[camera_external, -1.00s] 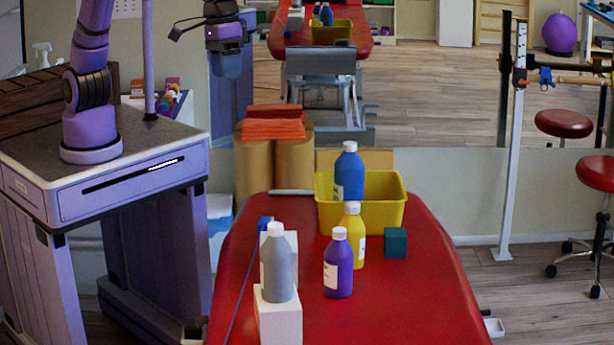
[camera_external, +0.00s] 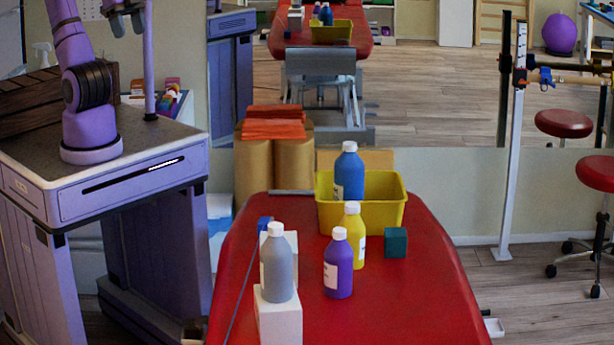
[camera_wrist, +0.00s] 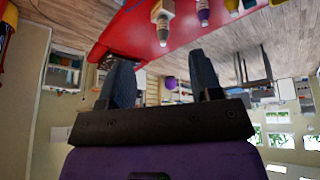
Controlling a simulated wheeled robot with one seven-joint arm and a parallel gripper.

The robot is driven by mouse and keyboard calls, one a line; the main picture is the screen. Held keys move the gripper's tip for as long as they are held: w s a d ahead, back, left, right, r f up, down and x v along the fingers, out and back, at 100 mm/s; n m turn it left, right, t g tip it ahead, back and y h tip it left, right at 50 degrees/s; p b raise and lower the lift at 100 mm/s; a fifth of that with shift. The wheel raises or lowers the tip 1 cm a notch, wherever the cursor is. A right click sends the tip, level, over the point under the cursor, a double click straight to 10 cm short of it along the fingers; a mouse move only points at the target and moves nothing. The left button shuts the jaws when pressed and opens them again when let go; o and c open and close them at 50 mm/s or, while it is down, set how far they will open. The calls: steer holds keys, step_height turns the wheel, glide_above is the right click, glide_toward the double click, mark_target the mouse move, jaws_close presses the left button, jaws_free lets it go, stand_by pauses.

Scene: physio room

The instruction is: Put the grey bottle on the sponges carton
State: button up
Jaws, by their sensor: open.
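The grey bottle (camera_external: 279,268) with a white cap stands upright on a white box (camera_external: 279,322) at the near left of the red table. I cannot read a label on this box, so I cannot tell if it is the sponges carton. A second white block (camera_external: 290,240) shows partly behind the bottle. In the wrist view, which is upside down, the grey bottle (camera_wrist: 162,31) and its box are at the top. My gripper (camera_wrist: 158,62) is open and empty, well away from the bottle. In the external view it is at the top left, partly cut off by the edge.
On the red table (camera_external: 410,300) stand a purple bottle (camera_external: 338,268), a yellow bottle (camera_external: 351,238), a teal cube (camera_external: 396,242) and a yellow bin (camera_external: 388,212) with a blue bottle (camera_external: 349,175). The right front of the table is clear.

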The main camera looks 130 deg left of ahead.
steer(key=shift+m+t, duration=0.3)
steer(key=shift+m, duration=0.5)
steer(key=s, duration=0.1)
steer(key=s+f, duration=0.2)
steer(key=s, duration=0.1)
steer(key=shift+f, duration=0.1)
